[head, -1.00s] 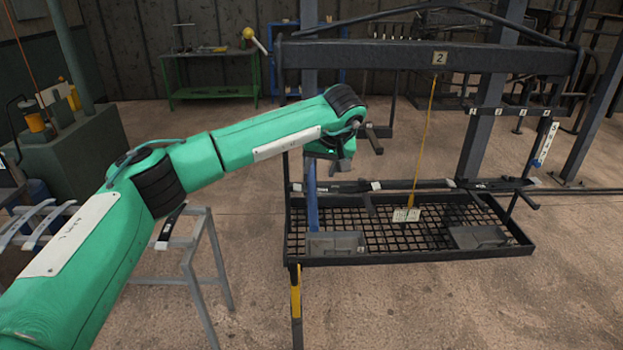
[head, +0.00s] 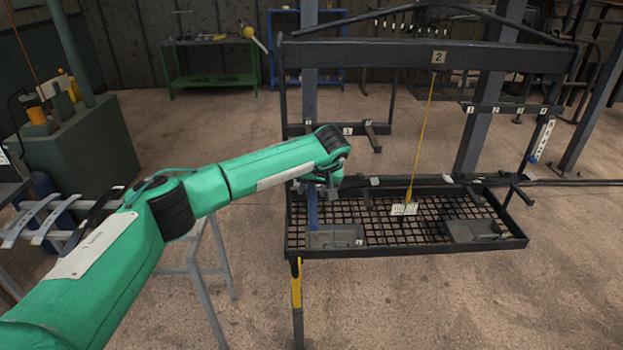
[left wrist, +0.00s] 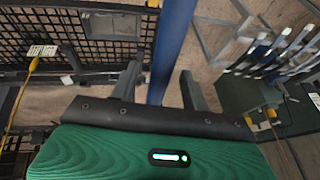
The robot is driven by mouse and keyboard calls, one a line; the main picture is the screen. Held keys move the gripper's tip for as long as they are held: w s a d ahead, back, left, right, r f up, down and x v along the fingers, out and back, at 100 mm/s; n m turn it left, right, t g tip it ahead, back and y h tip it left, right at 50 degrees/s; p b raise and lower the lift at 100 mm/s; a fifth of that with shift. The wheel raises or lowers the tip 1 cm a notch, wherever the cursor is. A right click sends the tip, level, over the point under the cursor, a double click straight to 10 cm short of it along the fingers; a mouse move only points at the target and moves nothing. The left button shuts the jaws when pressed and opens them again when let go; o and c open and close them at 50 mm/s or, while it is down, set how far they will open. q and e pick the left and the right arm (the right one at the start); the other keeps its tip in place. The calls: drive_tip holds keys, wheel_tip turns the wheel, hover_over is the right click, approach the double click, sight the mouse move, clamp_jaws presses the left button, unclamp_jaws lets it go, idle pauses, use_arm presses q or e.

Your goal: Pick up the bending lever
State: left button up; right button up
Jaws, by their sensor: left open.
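I cannot tell for sure which part is the bending lever. A blue upright bar (head: 312,208) rises from the front left of the mesh tray. It also shows in the left wrist view (left wrist: 173,40), where it runs down the picture between my two fingers. My left gripper (head: 331,192) is open and empty, close to this bar at the rack's left side. In the left wrist view the left gripper's fingers (left wrist: 158,88) stand apart, one on each side of the bar in the picture. Whether the bar lies at fingertip depth is unclear. My right gripper is out of view.
The black mesh tray (head: 410,250) holds grey bins, and a yellow cord (head: 424,130) hangs over it from the crossbeam (head: 400,54). A yellow handle (head: 296,285) is at its front left corner. A grey stand (head: 215,250) with curved strips is at left.

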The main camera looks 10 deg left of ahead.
use_arm(q)
drive_tip(key=c, duration=1)
drive_tip(key=shift+r, duration=0.1)
clamp_jaws()
drive_tip(key=shift+w+r, duration=0.1)
drive_tip(key=shift+r, duration=0.5)
wheel_tip(320, 180, up, 2)
drive_tip(key=shift+r+p, duration=0.25)
drive_tip(key=shift+p, duration=0.35)
drive_tip(key=s+d, duration=1.2)
drive_tip(key=s, duration=0.1)
drive_tip(key=shift+s+f+b, duration=0.15)
drive_tip(key=shift+s+b, duration=0.05)
drive_tip(key=shift+b, duration=0.25)
drive_tip(key=shift+d, duration=0.1)
